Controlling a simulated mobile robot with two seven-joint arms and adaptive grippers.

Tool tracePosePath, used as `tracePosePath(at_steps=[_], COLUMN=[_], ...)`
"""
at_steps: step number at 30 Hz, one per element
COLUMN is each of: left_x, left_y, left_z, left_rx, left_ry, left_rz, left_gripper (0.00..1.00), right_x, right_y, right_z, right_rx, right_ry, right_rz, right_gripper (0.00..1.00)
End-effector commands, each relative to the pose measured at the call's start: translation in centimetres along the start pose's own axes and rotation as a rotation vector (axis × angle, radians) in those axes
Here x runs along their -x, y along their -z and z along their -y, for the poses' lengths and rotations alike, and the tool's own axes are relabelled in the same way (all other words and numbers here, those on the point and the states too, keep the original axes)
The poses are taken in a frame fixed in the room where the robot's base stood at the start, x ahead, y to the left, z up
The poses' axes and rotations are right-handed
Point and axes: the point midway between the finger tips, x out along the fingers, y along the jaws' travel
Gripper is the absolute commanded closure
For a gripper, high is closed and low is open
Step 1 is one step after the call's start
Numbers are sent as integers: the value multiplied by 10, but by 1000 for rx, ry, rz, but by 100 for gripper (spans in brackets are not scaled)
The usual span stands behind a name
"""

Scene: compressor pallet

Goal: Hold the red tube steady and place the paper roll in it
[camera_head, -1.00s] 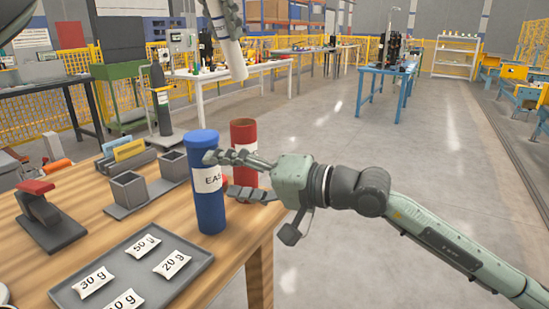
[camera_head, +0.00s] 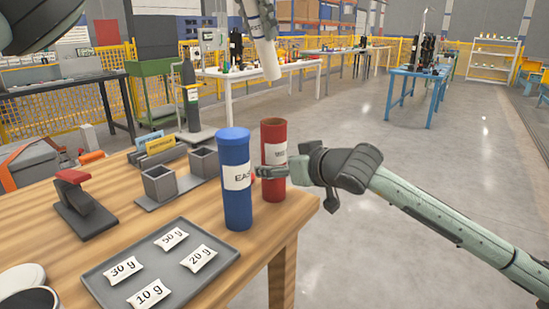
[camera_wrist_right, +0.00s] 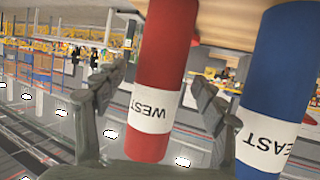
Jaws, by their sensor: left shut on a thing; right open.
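The red tube (camera_head: 274,160) stands upright on the wooden table near its far right corner, its top open. The right wrist view also shows the red tube (camera_wrist_right: 163,70), with a white WEST label. My right gripper (camera_head: 268,172) is beside it in the head view. In the wrist view my right gripper (camera_wrist_right: 160,77) is open with a finger on each side of the red tube; I cannot tell whether they touch it. My left gripper (camera_head: 261,20) is shut on the white paper roll (camera_head: 268,62), above and behind the tube, with the roll's lower end hanging free.
A blue tube (camera_head: 236,205) labelled EAST stands close left of the red one; it also shows in the wrist view (camera_wrist_right: 280,70). A grey tray (camera_head: 108,272) with weight packets lies in front. Grey square holders (camera_head: 160,183) stand to the left. Floor is clear right of the table.

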Motion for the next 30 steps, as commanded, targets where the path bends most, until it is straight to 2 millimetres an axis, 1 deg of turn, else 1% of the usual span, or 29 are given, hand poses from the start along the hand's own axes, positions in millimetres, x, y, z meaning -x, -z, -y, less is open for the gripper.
tracePosePath(at_steps=[1,3,6,10,17,20,30], left_x=[0,0,0,0,0,0,0], left_y=[0,0,0,0,0,0,0], left_z=[0,0,0,0,0,0,0], left_rx=[0,0,0,0,0,0,0], left_ry=[0,0,0,0,0,0,0], left_rz=[0,0,0,0,0,0,0], left_gripper=[100,100,100,100,100,100,100], right_x=[-8,-16,-24,-28,-28,-28,-28], right_y=[0,1,0,0,0,0,0], right_z=[0,0,0,0,0,0,0], right_rx=[-2,-1,-1,0,0,0,-1], right_ry=[1,1,0,1,1,1,1], right_rz=[0,-1,-1,-1,-1,-1,-1], right_gripper=[30,30,30,30,30,41,83])
